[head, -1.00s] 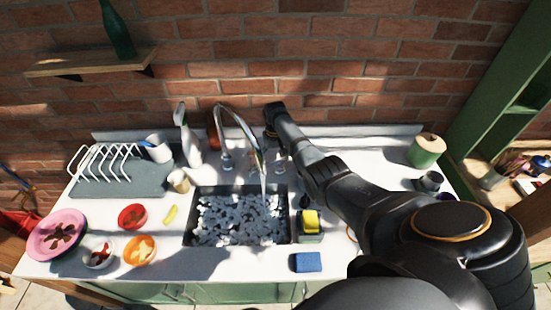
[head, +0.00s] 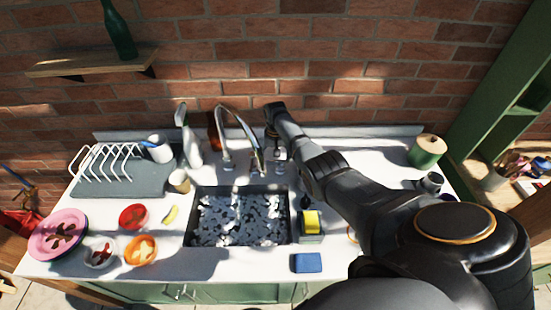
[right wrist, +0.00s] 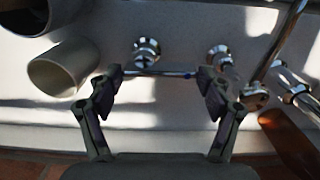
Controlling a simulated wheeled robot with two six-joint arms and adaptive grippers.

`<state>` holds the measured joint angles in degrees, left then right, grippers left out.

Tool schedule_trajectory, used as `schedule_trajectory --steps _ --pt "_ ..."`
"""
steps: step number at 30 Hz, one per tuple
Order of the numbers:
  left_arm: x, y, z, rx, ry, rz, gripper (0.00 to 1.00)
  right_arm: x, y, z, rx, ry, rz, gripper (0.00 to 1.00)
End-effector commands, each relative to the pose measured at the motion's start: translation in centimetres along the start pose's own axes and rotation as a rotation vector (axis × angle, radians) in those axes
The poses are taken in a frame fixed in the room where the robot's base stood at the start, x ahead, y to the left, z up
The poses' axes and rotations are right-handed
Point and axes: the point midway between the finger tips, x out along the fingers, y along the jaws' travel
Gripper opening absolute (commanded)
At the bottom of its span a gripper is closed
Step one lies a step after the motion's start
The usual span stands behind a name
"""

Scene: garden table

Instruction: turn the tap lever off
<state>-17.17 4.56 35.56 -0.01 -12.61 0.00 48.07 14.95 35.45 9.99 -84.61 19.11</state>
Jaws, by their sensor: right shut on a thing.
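The chrome tap (head: 235,115) stands behind the sink, its arched spout over the basin. No water stream shows below the spout. My right gripper (right wrist: 161,85) has reached down behind the sink beside the tap, and its jaws are on the tap lever (right wrist: 160,74). In the right wrist view the lever is a thin chrome rod spanning between the two finger pads, with a small blue mark near its right end. In the head view my right arm and the tap partly hide the lever. My left gripper is not in view.
The sink basin (head: 238,240) holds dark water with pale patches. A spray bottle (head: 189,140) and a brown bottle (head: 214,132) stand left of the tap. A yellow-topped block (head: 311,222) and a blue sponge (head: 307,262) lie on the right. A dish rack (head: 105,165) fills the left.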

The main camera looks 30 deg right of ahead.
Motion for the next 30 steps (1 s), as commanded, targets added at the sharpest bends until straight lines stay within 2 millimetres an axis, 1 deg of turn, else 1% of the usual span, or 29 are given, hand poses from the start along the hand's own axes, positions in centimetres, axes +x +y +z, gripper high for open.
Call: schedule_trajectory --steps 1,2,6,16,19,23,30 --pt "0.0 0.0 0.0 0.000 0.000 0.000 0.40 0.0 0.0 0.0 -0.001 0.001 -0.001 0.47" --pt "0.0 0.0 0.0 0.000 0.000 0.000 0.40 0.0 0.0 0.0 -0.001 0.001 -0.001 0.80" --pt "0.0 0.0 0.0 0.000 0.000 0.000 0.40 0.0 0.0 0.0 -0.001 0.001 -0.001 0.99" --pt "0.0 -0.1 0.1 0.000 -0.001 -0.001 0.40 0.0 0.0 0.0 -0.001 0.001 0.000 1.00" --pt "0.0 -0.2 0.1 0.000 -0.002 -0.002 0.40 -0.5 0.0 -0.1 -0.001 0.002 0.000 1.00" --pt "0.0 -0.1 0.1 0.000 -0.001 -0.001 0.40 -2.7 0.0 -0.2 -0.001 0.006 -0.001 1.00" --pt "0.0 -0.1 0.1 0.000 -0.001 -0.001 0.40 -8.6 0.0 -0.1 -0.002 0.005 -0.002 1.00"
